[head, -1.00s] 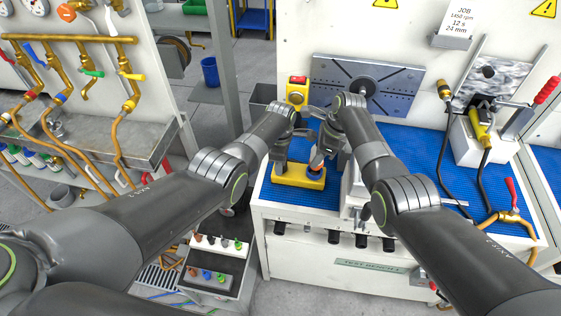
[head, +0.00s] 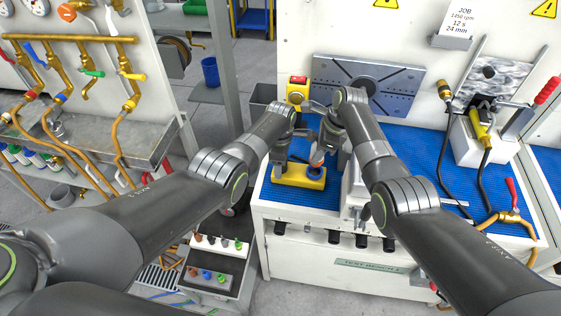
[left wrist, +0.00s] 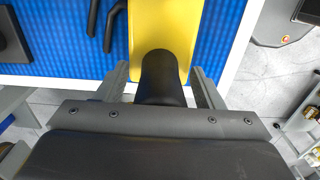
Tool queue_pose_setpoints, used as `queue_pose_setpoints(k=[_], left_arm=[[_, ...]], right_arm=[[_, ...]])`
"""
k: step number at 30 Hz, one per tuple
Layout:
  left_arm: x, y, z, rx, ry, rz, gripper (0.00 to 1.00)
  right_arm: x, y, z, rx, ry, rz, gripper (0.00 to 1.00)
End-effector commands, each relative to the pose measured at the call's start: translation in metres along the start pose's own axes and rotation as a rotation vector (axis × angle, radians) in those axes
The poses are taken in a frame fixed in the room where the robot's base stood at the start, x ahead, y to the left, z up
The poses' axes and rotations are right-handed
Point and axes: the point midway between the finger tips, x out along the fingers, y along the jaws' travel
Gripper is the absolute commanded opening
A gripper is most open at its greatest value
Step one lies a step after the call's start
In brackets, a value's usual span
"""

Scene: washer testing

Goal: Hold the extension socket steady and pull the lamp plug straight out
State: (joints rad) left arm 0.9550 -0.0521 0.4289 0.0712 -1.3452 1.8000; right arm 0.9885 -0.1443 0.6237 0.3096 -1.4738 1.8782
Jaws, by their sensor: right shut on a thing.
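The yellow extension socket (head: 298,176) lies on the blue mat at the bench's front left. It also shows in the left wrist view (left wrist: 165,25), with a black cylindrical part (left wrist: 160,75) at its near end. My left gripper (head: 281,160) is at the socket's left end. In the left wrist view its fingers (left wrist: 160,72) flank the near end; I cannot tell if they press on it. My right gripper (head: 322,152) is shut on the lamp plug (head: 317,160), at the socket's right end. The plug appears slightly raised and tilted over a blue outlet (head: 314,171); its pins are hidden.
A grey slotted plate (head: 365,85) and a red-topped yellow switch box (head: 297,92) stand behind. A grey block (head: 354,190) is close right of the socket. Black cables and a brass valve (head: 513,218) lie at right.

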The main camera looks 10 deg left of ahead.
Motion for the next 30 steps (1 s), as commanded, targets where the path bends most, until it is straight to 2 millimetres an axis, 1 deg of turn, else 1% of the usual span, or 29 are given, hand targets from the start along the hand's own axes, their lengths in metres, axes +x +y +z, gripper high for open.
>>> queue_pose_setpoints(k=[8,14,22,30], left_arm=[[0.0,0.0,0.0,0.0,0.0,0.0,0.62],[-0.007,0.001,0.001,0.001,-0.001,0.002,0.62],[-0.029,0.001,0.001,0.001,-0.003,0.004,0.62],[-0.061,0.001,0.001,0.001,-0.001,0.003,0.62]], right_arm=[[-0.001,0.0,0.001,-0.001,-0.001,-0.001,0.11],[-0.001,0.0,0.0,-0.001,-0.001,-0.001,0.11],[0.0,0.0,0.0,0.0,0.0,0.0,0.11],[0.0,0.0,0.0,0.0,0.0,-0.001,0.11]])
